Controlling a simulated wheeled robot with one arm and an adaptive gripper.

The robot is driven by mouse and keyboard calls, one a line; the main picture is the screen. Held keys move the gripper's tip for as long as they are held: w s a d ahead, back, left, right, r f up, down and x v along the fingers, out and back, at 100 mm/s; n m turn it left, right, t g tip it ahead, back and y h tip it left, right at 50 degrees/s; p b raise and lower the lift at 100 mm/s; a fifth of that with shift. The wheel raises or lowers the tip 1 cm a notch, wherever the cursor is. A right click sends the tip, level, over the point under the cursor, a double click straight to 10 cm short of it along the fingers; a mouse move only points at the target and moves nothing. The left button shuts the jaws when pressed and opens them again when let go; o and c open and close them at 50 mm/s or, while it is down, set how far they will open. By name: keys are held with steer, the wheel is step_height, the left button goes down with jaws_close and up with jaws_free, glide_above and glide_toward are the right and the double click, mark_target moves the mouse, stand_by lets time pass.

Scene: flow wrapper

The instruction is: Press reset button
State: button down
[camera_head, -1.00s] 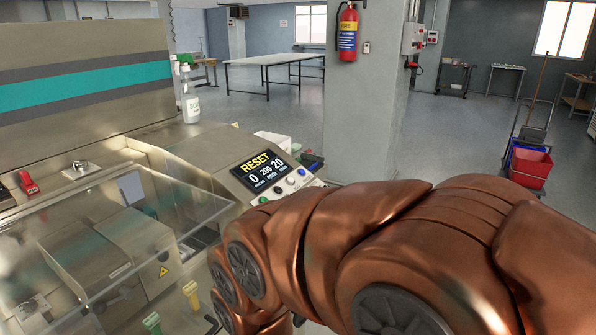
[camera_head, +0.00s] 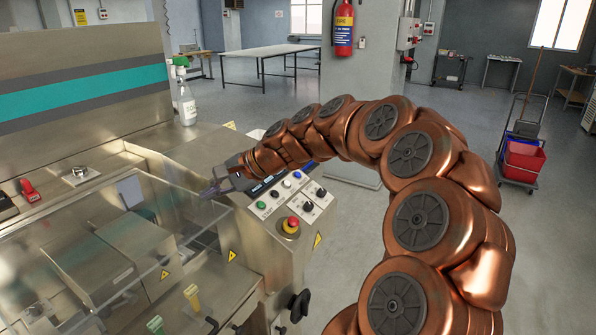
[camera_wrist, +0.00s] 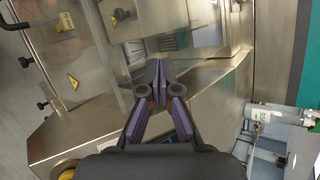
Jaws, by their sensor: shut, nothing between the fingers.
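The display (camera_head: 262,187) behind the row is mostly hidden by my arm. My gripper (camera_head: 208,193) is shut and empty, left of the panel, near the clear cover's upper edge and apart from the buttons.
A red emergency stop (camera_head: 291,224) on a yellow base and two black knobs (camera_head: 308,206) sit at the panel's front. A clear cover (camera_head: 110,225) lies left. A spray bottle (camera_head: 186,100) stands behind. The floor at right is open around a cart with a red bucket (camera_head: 525,162).

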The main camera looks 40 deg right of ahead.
steer(key=w+d+r+m+t+h+p, duration=0.1)
steer(key=w+d+m+t, duration=0.15)
steer(key=d, duration=0.55)
steer(key=w+d+r+m+t+h, duration=0.1)
steer(key=d+m, duration=0.2)
steer(key=d, duration=0.4)
steer(key=m+t+h, duration=0.2)
steer(key=m+h, duration=0.2)
steer(key=m, duration=0.4)
glide_above(298, 174)
steer(key=s+d, duration=0.2)
steer(key=s, duration=0.4)
steer(key=shift+f+n+p, duration=0.25)
steer(key=shift+f+p, duration=0.15)
steer(key=shift+p, duration=0.05)
steer(key=w+f+b, duration=0.1)
steer(key=f, duration=0.1)
steer(key=w+f+b, duration=0.1)
steer(key=f+b, duration=0.1)
steer(key=w+a+f+b, duration=0.1)
steer(key=f, duration=0.1)
steer(key=shift+a+f+b, duration=0.1)
steer(key=shift+f+b, duration=0.2)
steer(key=shift+b, duration=0.1)
steer(key=shift+w+f, duration=0.4)
steer(key=shift+f, duration=0.2)
steer(key=shift+a+f, duration=0.1)
steer(key=shift+f, duration=0.05)
steer(key=shift+w+f, duration=0.2)
steer(key=shift+f, duration=0.05)
